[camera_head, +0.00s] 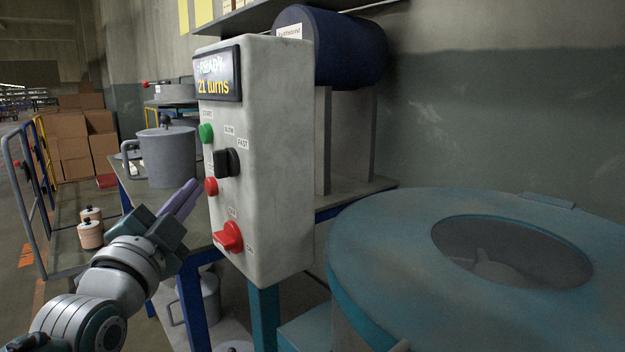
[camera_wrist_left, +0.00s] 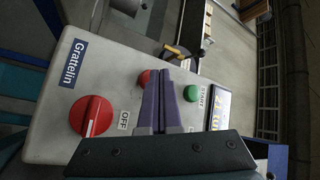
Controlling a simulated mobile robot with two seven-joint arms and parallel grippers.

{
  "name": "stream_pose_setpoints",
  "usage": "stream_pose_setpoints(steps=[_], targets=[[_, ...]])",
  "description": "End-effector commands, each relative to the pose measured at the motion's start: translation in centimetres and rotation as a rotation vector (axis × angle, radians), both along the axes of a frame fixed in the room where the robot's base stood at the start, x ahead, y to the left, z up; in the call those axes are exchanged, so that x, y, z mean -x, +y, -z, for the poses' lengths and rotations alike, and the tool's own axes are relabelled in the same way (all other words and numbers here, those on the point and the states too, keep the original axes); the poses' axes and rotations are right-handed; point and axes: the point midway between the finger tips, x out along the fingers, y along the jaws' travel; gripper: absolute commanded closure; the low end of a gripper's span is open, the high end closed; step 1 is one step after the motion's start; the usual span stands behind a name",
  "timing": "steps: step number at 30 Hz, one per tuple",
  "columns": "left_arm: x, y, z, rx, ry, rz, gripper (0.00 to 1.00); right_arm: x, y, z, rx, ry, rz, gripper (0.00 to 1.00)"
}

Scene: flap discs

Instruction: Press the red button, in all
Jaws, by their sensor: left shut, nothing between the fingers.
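A pale grey control box (camera_head: 265,150) stands on a teal post. Its display (camera_head: 219,75) reads READY and 21 turns. The small red button (camera_head: 211,186) is on its front, below a black SLOW/FAST knob (camera_head: 226,162) and a green START button (camera_head: 206,132). A larger red rotary switch (camera_head: 229,236) marked OFF/ON sits lower. My left gripper (camera_head: 194,186) is shut and empty, its purple fingertips just left of the red button. In the left wrist view the fingers (camera_wrist_left: 161,73) partly cover the red button (camera_wrist_left: 143,78); I cannot tell whether they touch it.
A large teal round machine (camera_head: 370,240) with a dark opening fills the right. A dark blue drum (camera_head: 340,45) is behind the box. A grey pot (camera_head: 167,155) stands on the bench at left. A wheeled cart (camera_head: 40,220) and cardboard boxes (camera_head: 75,145) are further left.

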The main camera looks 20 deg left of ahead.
Motion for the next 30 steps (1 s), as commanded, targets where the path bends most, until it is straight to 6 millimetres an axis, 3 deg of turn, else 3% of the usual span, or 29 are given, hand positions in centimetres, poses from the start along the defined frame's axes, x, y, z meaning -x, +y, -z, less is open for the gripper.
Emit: stream_pose_setpoints(steps=[14,30], targets=[[0.8,0.4,-0.1,-0.001,-0.001,-0.001,1.00,0.0,0.0,-0.5,0.001,0.000,-0.001,1.00],[4.9,2.6,-0.1,-0.001,0.000,0.000,1.00,0.0,-0.1,-2.5,0.005,0.000,-0.004,1.00]])
